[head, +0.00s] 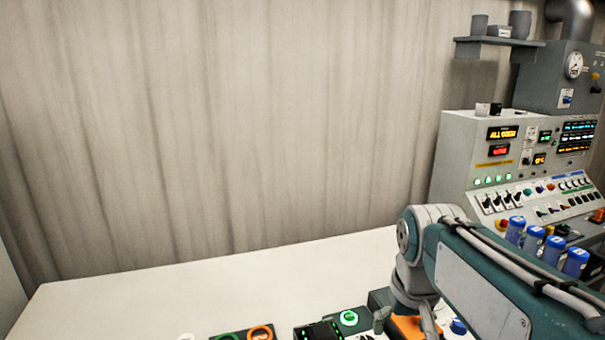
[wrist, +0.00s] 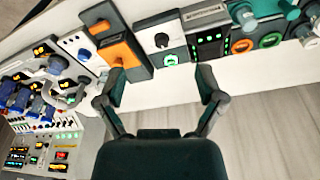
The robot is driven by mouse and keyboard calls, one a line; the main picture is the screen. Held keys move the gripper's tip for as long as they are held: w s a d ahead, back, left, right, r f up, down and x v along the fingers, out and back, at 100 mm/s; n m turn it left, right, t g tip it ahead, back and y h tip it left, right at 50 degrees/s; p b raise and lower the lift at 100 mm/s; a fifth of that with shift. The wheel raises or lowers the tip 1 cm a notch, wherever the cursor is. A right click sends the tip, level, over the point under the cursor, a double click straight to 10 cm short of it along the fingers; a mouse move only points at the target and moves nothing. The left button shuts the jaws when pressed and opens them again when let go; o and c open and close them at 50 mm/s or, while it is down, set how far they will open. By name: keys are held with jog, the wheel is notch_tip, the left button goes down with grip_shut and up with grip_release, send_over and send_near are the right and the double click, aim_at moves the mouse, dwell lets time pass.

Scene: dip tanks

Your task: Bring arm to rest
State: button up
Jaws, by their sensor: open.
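My arm, teal and grey, reaches in from the lower right of the head view and bends down at its wrist. My gripper (head: 405,322) points down over the front of the white bench (head: 230,275). In the wrist view my gripper (wrist: 161,84) has its two dark fingers spread wide, with nothing between them. An orange and dark green box (wrist: 118,50) lies just beyond the left finger. A white panel with a black knob (wrist: 162,41) lies beyond the gap between the fingers.
A grey control console (head: 480,140) with lit displays stands at the right. Blue-capped cylinders (head: 533,240) stand beside my arm. A screen panel (head: 320,332), a green ring (head: 228,337) and an orange ring (head: 260,332) line the bench front. The bench's left part is clear before a curtain-like wall.

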jog(key=s+f+t, duration=0.3)
jog(key=s+f, duration=0.1)
jog(key=s, duration=0.7)
jog(key=shift+s+f, duration=0.2)
jog(key=shift+s, duration=0.05)
